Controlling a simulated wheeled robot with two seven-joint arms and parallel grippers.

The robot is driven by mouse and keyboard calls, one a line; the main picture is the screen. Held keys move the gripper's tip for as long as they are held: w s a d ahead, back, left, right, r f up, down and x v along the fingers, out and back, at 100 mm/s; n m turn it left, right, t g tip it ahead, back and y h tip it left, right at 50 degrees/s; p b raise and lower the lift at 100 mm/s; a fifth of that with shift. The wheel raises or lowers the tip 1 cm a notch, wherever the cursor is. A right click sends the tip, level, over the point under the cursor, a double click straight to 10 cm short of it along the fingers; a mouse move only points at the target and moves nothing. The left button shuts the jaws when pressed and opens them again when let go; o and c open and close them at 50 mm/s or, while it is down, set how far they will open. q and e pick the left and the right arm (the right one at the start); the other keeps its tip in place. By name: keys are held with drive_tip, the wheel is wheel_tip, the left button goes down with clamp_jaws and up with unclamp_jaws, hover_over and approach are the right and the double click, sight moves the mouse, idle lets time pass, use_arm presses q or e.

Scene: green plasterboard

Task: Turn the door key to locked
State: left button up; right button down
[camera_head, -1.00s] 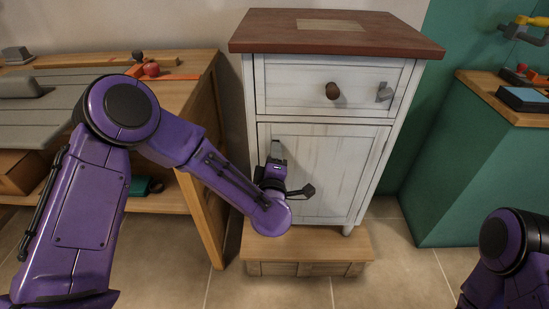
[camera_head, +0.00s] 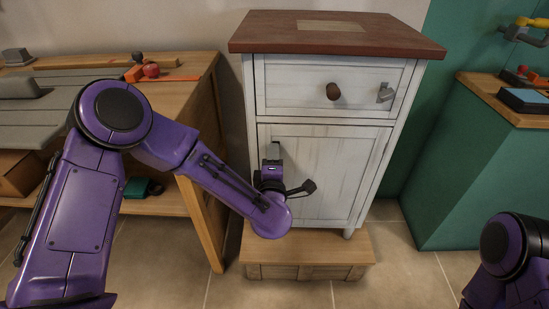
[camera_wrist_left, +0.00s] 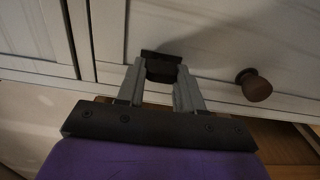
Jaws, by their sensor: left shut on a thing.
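The white door (camera_head: 325,170) of the cabinet is closed below its drawer. My left gripper (camera_head: 275,150) is at the upper left of this door in the head view. In the left wrist view its two grey fingers (camera_wrist_left: 160,82) are shut on a small dark piece at the cabinet front, which I take as the door key (camera_wrist_left: 161,65). Its turn angle is hard to tell because the fingers cover its sides. The key is hidden behind the gripper in the head view. My right gripper is out of view; only part of that arm shows at the lower right.
The drawer (camera_head: 300,85) has a brown round knob (camera_head: 333,91) and a grey metal piece (camera_head: 385,93). A wooden step (camera_head: 305,250) lies below the cabinet. A wooden workbench (camera_head: 200,100) stands close on the left, a green cabinet (camera_head: 475,175) on the right.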

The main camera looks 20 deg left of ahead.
use_arm(q)
drive_tip(key=o, duration=1)
drive_tip(key=shift+o, duration=0.2)
drive_tip(key=v, duration=1)
drive_tip(key=shift+s, duration=0.25)
